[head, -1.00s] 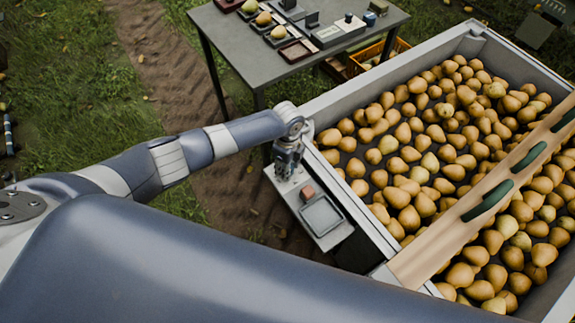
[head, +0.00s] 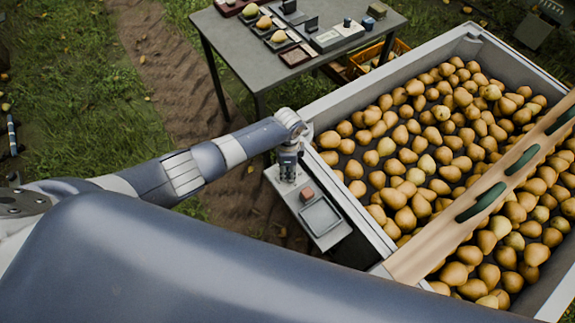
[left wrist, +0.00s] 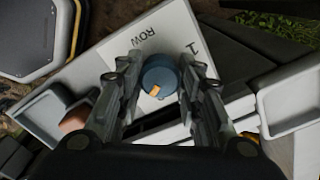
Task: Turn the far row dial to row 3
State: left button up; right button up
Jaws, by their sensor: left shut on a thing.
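The row dial (left wrist: 160,73) is a round blue-grey knob with an orange mark on its lower left side in the left wrist view. It sits on a pale panel (left wrist: 150,30) printed "ROW" and "1". The orange mark points away from the "1"; other numbers are hidden. My left gripper (left wrist: 159,90) has a finger on each side of the dial and is shut on it. In the head view my left gripper (head: 288,172) points down at the far end of the grey panel (head: 322,240) beside the bin, hiding the dial. My right gripper is not in view.
A reddish block (head: 307,194) and a shallow tray (head: 321,217) are on the panel near the gripper. The large grey bin (head: 350,205) full of pears is close on the right. A table (head: 240,50) with pears and devices stands behind.

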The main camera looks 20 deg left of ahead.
aim_at(288, 169)
pick_arm(q)
jog(key=n+p, duration=0.1)
jog(key=n, duration=0.1)
jog(key=shift+r+n, duration=0.1)
jog(key=shift+n, duration=0.3)
jog(key=shift+n+p, duration=0.55)
jog(key=shift+n, duration=0.85)
jog(key=o, duration=1.1)
jog(key=shift+c, duration=0.2)
notch_tip(288, 169, up, 12)
